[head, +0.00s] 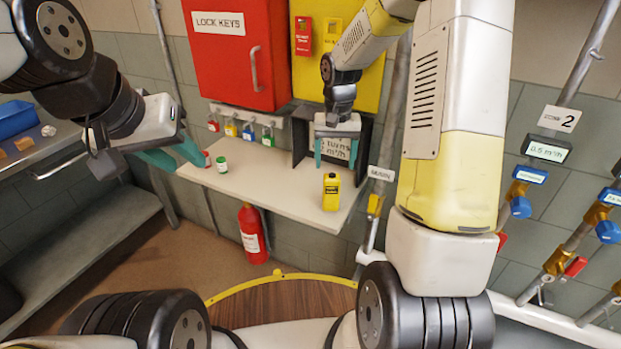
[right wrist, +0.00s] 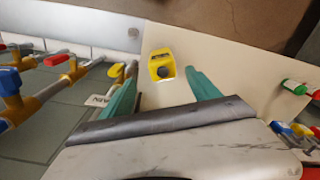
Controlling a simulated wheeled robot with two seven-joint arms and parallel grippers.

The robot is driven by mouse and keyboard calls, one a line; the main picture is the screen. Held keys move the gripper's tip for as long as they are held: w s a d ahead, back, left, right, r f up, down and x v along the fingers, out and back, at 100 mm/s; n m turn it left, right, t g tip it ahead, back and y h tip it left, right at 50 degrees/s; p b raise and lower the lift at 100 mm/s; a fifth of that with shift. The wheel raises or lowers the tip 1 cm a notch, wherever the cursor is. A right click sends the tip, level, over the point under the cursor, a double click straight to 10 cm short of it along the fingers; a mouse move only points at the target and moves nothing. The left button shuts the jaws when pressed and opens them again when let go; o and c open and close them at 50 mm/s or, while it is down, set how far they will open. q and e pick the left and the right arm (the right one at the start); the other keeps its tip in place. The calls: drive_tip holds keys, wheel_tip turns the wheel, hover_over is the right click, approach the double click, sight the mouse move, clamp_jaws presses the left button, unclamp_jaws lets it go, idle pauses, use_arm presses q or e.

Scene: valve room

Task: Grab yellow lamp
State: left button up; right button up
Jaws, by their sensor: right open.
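The yellow lamp (head: 331,192) stands upright on the beige shelf (head: 270,180), near its right end. In the right wrist view the lamp (right wrist: 162,68) shows a round dark spot and lies ahead, between the lines of the two fingers. My right gripper (head: 336,163) has its teal fingers apart and empty, above and behind the lamp in the head view; in its wrist view the fingers (right wrist: 160,78) do not enclose the lamp. My left gripper (head: 186,165) is at the shelf's left end, its teal fingers apart with nothing visible between them.
A green-and-white can (head: 221,165) and a red-capped one (head: 207,159) stand on the shelf's left part. A dark-framed display (head: 335,148) stands behind my right gripper. Padlocks hang from a rail (head: 245,115). Pipes and valves (head: 557,262) line the right wall. Shelf space left of the lamp is clear.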

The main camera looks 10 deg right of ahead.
sight(332, 176)
drive_tip(key=shift+w+a+f, duration=0.15)
drive_tip(key=shift+f, duration=0.35)
drive_tip(key=shift+w+a+f, duration=0.1)
drive_tip(key=shift+f, duration=0.4)
wheel_tip(332, 176, down, 7)
drive_tip(key=shift+f, duration=0.1)
clamp_jaws()
